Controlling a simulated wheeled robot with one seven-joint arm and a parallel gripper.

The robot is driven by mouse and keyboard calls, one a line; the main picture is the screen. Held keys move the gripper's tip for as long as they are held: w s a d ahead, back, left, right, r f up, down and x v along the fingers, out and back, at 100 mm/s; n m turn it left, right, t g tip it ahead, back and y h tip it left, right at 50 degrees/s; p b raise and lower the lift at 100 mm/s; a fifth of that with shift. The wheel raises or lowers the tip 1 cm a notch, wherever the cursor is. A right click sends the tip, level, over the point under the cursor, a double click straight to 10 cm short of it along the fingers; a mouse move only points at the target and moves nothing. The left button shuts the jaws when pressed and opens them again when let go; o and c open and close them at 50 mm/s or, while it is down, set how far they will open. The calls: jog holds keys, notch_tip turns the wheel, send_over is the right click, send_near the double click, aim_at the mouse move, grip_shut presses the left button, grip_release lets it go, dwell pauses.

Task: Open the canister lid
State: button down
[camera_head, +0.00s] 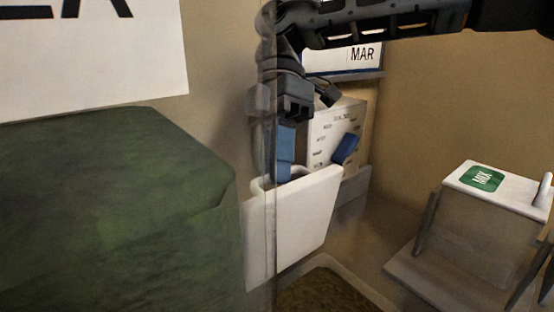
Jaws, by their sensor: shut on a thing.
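A white canister lid (298,218) stands steeply tilted, close to upright, above an open canister (350,277) at the bottom centre. Brown contents show inside the canister. My gripper (286,178) reaches down from above, a blue finger at the top edge of the lid, and is shut on the lid's white handle (297,172). The finger hides part of the handle, and the exact contact is hard to make out.
At right stands another bin with a shut white lid (515,197) bearing a green MIX label and a white handle. A large green block (115,215) fills the left. A pale printed box (335,130) with a blue part is behind my gripper. Signs hang on the walls.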

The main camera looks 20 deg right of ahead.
jog(key=c, duration=1.2)
grip_release()
jog(key=shift+f, duration=0.2)
jog(key=shift+o, duration=0.2)
jog(key=shift+r, duration=0.2)
jog(key=v, duration=0.7)
jog(key=shift+w+r+b, duration=0.15)
jog(key=shift+r+b, duration=0.05)
jog(key=shift+b, duration=0.2)
jog(key=shift+d, duration=0.15)
